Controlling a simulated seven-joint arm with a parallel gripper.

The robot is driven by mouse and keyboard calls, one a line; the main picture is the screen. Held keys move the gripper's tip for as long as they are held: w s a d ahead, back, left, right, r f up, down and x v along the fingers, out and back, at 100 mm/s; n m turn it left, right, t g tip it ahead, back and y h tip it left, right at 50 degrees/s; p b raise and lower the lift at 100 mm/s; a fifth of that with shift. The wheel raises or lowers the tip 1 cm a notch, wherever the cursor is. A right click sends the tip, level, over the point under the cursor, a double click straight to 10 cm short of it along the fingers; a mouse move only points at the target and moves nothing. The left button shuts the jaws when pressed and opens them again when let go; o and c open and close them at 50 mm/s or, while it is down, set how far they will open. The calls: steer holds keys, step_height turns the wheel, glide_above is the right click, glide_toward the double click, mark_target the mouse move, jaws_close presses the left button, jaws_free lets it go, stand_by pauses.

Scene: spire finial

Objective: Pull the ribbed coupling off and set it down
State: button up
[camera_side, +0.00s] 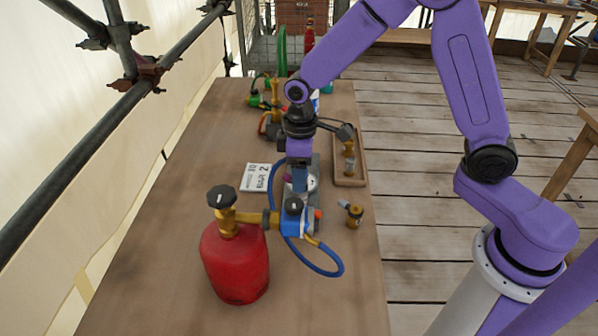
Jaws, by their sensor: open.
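A red cylinder (237,268) stands at the near left of the table, with a brass valve (227,222) and a black knob (222,197) on top. A ribbed coupling (268,219) appears to join the valve to a blue regulator block (294,222) with a dark knob; its ribs are too small to make out. A blue hose (335,272) loops from the block area onto the table. My gripper (299,184) points down behind the block, over a grey fixture. It is open; its fingertips are hard to separate from the parts behind, and I cannot tell whether they touch anything.
A small brass fitting (354,215) stands right of the block. A shallow wooden tray (362,166) holds small brass parts. A white printed card (257,177) lies left of the gripper. More brass fittings (274,95) stand at the back. The table's near right is clear.

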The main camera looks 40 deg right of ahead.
jaws_close()
steer(key=shift+r, duration=0.15)
steer(key=shift+r, duration=2.85)
